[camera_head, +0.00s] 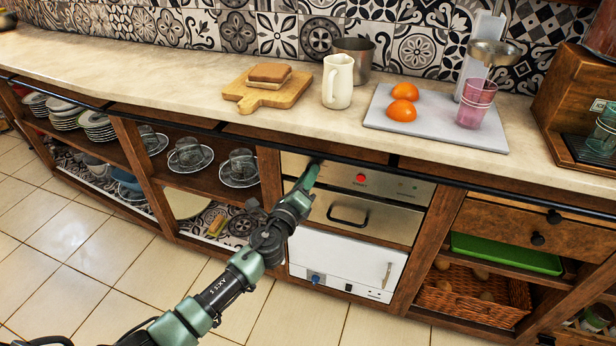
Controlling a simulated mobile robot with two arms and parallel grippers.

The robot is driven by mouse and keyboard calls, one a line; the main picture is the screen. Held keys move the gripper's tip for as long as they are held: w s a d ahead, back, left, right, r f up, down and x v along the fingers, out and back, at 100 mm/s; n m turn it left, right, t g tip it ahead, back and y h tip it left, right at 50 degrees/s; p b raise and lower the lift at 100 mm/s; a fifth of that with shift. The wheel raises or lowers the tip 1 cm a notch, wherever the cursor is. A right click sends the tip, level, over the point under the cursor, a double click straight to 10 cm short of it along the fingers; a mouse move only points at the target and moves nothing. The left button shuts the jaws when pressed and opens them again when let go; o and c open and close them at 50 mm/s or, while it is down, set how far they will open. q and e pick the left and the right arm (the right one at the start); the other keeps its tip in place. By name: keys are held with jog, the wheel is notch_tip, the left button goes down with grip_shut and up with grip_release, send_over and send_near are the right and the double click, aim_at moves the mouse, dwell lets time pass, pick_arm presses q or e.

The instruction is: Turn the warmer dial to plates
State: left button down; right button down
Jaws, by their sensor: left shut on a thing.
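The warmer (377,216) is a steel unit built into the shelving under the counter, with a control strip above a drawer with a dark handle. A red round light or button (360,179) and small dark markings show on the strip. My left gripper (312,169) is at the left end of this strip, shut on what appears to be the warmer dial. The gripper covers the dial, so its setting cannot be read. My right gripper is out of view.
A white appliance (345,265) with a blue knob sits below the warmer. A dark rail (420,165) runs along the counter edge close above my gripper. Cups and saucers (240,168) stand on the shelf to the left. The tiled floor in front is free.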

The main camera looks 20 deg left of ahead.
pick_arm(q)
jog(key=shift+f, duration=0.15)
jog(key=c, duration=1.1)
grip_release()
jog(key=s, duration=0.7)
jog(key=shift+s+a+f, duration=0.1)
jog(key=shift+s+a, duration=0.2)
jog(key=shift+s, duration=0.1)
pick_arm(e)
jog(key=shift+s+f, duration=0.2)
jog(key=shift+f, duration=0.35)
